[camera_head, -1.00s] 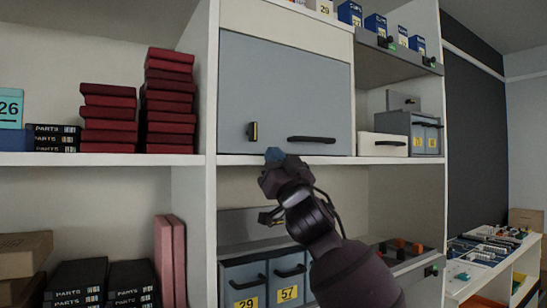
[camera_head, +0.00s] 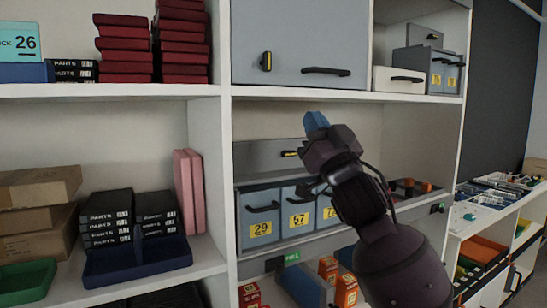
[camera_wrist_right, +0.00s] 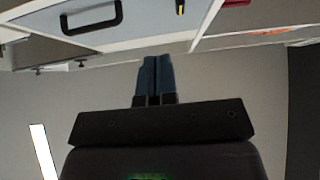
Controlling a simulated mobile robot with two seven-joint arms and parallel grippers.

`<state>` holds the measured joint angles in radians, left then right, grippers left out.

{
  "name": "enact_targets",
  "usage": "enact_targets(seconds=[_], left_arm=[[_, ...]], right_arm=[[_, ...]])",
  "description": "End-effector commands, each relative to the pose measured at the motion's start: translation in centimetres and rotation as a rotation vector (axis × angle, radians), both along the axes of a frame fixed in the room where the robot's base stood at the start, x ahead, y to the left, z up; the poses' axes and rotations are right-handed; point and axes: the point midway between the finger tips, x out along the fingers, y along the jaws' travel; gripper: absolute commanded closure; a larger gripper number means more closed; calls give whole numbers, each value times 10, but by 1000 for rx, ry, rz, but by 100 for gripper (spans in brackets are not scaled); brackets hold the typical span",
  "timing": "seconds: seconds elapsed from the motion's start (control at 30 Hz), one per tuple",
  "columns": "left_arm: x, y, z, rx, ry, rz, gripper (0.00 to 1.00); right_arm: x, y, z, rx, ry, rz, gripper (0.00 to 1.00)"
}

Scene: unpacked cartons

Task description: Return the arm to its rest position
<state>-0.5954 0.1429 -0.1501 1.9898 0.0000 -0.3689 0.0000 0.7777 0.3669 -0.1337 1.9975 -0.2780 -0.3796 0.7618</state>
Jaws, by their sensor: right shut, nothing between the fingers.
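My right gripper (camera_head: 315,122) is raised in front of the shelf unit, its blue fingers pointing up and slightly left. In the right wrist view its blue fingers (camera_wrist_right: 154,78) lie together with nothing between them. Behind and above the gripper is the closed grey cabinet door (camera_head: 300,40) with a black bar handle and a small yellow-black latch. Below and left of it are grey drawers (camera_head: 262,228) with yellow labels 29 and 57. The wrist partly hides another drawer. My left gripper is in neither view.
Dark red boxes (camera_head: 125,46) are stacked on the upper left shelf. Black parts boxes (camera_head: 105,220), cardboard boxes (camera_head: 38,188) and a green bin (camera_head: 27,280) stand on the lower left shelf. A workbench with trays (camera_head: 498,190) stands at the far right.

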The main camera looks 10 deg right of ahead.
Motion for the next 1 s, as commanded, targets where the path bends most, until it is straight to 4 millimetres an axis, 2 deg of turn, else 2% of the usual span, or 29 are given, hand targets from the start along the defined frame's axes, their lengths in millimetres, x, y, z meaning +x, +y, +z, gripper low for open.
enact_targets(seconds=[0.33, 0.4, 0.67, 0.77, 1.0], left_arm=[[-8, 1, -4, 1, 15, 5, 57], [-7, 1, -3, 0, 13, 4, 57], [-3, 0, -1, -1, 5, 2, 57], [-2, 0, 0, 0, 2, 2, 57], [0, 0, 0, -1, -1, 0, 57]], right_arm=[[0, 4, -1, -160, -49, -131, 100], [3, 5, -9, -195, -46, -157, 100], [17, -7, -94, -287, 78, -221, 100], [19, -14, -135, -314, 144, -237, 100], [9, -37, -253, -367, 340, -266, 100]])
